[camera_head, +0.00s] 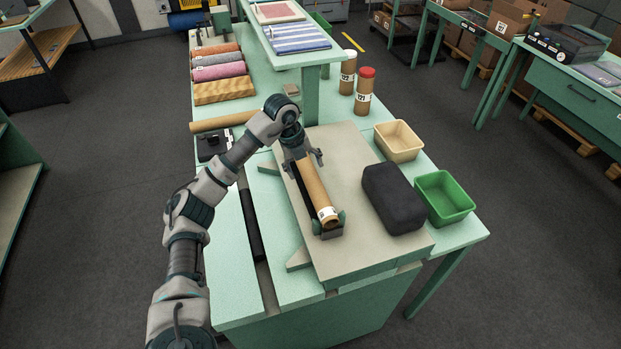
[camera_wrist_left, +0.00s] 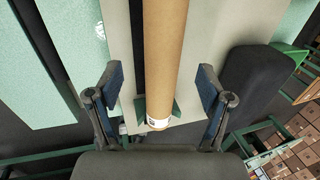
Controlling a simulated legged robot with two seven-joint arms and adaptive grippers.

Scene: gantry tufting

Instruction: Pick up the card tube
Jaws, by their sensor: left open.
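A brown card tube (camera_head: 315,187) with a white label at its near end lies in a cradle with green end supports (camera_head: 329,222) on a raised beige board (camera_head: 356,165). My left gripper (camera_head: 301,160) is above the tube's far part, with its fingers apart. In the left wrist view the tube (camera_wrist_left: 165,55) runs between the two open fingers of the gripper (camera_wrist_left: 160,92), with a gap on each side. The label shows at the tube's lower end there. My right gripper is not in view.
A dark block (camera_head: 392,198), a green bin (camera_head: 444,197) and a cream bin (camera_head: 398,140) stand right of the tube. Two upright tubes (camera_head: 364,92) stand behind. Another brown tube (camera_head: 222,122) and rolled fabrics (camera_head: 219,72) lie at the left back. A green shelf post (camera_head: 311,95) rises behind the board.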

